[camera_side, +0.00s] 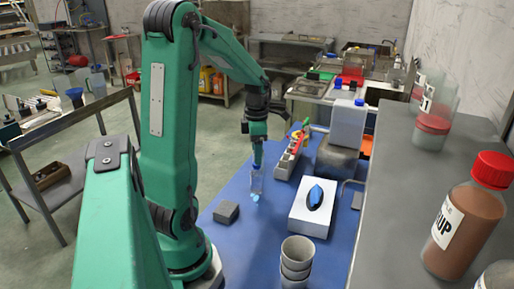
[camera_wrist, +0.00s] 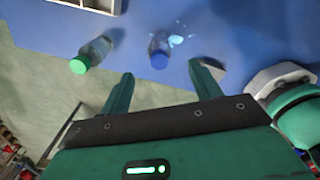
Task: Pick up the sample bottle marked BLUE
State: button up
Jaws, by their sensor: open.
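A small clear bottle with a blue cap (camera_wrist: 159,60) stands on the blue work surface in the wrist view, ahead of and roughly between my fingers. A second clear bottle with a green cap (camera_wrist: 80,65) is to its left, outside the left finger. No label reading BLUE is legible. My gripper (camera_wrist: 160,78) is open and nothing shows between its fingers. In the side view my gripper (camera_side: 257,160) points down just above a clear bottle (camera_side: 256,182); its cap is hard to make out there, and I cannot tell whether they touch.
A dark grey block (camera_side: 226,212) lies left of the bottle. A white box (camera_side: 313,207) with a blue-and-black object on top stands right. Stacked grey cups (camera_side: 297,260) are in front. A rack (camera_side: 290,157) and a white jug (camera_side: 348,124) stand behind.

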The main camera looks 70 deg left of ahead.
aim_at(256, 170)
jog(key=shift+f, duration=0.1)
jog(key=shift+f, duration=1.2)
jog(key=shift+f, duration=0.1)
jog(key=shift+s+f, duration=0.1)
jog(key=shift+f, duration=2.35)
jog(key=shift+c, duration=0.4)
jog(key=c, duration=1)
